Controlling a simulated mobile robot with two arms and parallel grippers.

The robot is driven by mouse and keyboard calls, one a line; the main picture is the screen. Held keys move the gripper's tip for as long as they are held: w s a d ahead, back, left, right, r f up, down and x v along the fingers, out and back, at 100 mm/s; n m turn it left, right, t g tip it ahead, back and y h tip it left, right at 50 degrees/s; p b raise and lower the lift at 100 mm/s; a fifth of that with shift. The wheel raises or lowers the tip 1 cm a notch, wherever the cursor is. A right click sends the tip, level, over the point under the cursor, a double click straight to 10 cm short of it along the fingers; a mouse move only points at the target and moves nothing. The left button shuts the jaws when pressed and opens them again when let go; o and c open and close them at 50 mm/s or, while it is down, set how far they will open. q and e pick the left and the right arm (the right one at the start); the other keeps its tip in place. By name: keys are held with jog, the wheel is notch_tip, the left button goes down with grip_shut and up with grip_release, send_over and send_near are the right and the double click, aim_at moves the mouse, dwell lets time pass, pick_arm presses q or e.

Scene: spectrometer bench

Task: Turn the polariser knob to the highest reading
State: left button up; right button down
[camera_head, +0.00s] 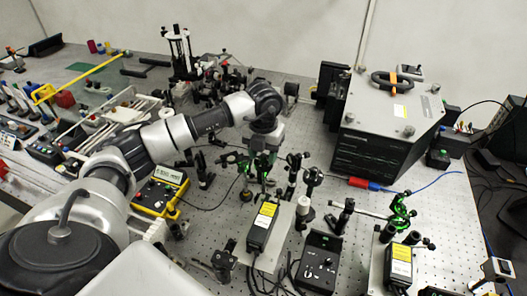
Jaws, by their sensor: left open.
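My left arm reaches in from the left, and its gripper (262,158) points down over the optics in the middle of the bench. The gripper is open, but its fingertips are small and partly lost among the green mounts (245,172) below it. I cannot tell which small part there is the polariser knob, or whether the gripper touches it. A yellow handheld meter (160,191) lies left of the gripper, beside my arm. Its display is too small to read. My right gripper is out of view.
A large grey instrument box (385,125) stands at the back right. Yellow-labelled modules (263,226) and a black control box (318,262) stand in front. A round post-mounted optic (313,177) is close to the gripper's right. Cables cross the perforated bench (440,205).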

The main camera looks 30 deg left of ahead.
pick_arm(q)
jog(key=c, duration=0.8)
grip_shut()
jog(key=shift+f+m+b, duration=0.15)
jog(key=shift+m+b, duration=0.15)
jog(key=shift+b, duration=0.3)
jog(key=shift+m, duration=0.3)
jog(key=shift+r, duration=0.2)
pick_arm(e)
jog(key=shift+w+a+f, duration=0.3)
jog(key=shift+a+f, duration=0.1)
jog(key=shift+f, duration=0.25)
pick_arm(q)
jog(key=o, duration=0.8)
grip_release()
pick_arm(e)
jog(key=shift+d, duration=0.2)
